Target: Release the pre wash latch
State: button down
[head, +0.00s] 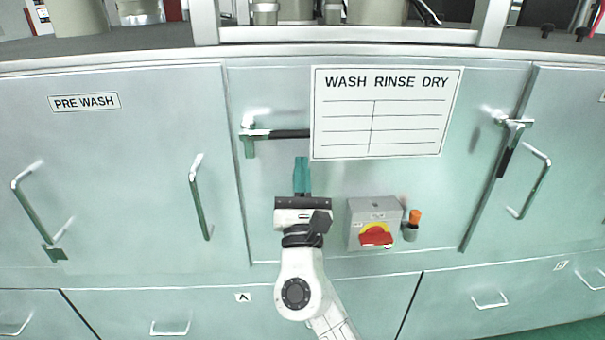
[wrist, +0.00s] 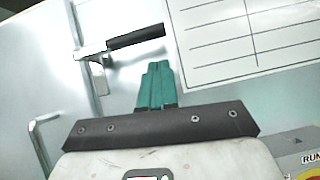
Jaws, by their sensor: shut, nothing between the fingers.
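The PRE WASH label (head: 84,102) is on the pale green door at the left. A latch (head: 275,134) with a metal pivot and a black grip sits beside that door's right edge. Its lever lies about level, grip pointing right. In the wrist view the latch (wrist: 135,37) is at upper left, its grip tilted slightly up to the right. My gripper (head: 302,162) has its teal fingers shut and empty, just below the grip's right end. The fingers (wrist: 157,70) also show in the wrist view, with a visible gap to the grip.
A WASH RINSE DRY sign (head: 387,113) is right of the latch. A grey box with a red and yellow switch (head: 375,224) and an orange-topped part (head: 413,225) are right of my gripper. A second latch (head: 508,145) points down at the right. Door handles (head: 201,198) stick out.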

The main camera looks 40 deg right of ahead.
jog(key=b+v, duration=0.3)
jog(key=v, duration=0.7)
jog(key=shift+s+f, duration=0.2)
jog(key=shift+f, duration=0.25)
jog(key=shift+d, duration=0.15)
jog(key=s+d+f+m+g+y, duration=0.2)
jog(key=s+d+f+m+g, duration=0.95)
jog(key=f+m, duration=0.55)
jog(key=s+a+f+m+g+y, duration=0.2)
jog(key=s+f+m+g+y, duration=0.25)
jog(key=f+m+y, duration=0.35)
jog(key=s+a+f+m+g+y, duration=0.2)
jog(key=s+a+f+y, duration=0.3)
jog(key=s+a+f, duration=0.3)
jog(key=a+f, duration=0.1)
jog(key=a, duration=0.1)
jog(key=shift+a+f, duration=0.25)
jog(key=shift+a, duration=0.15)
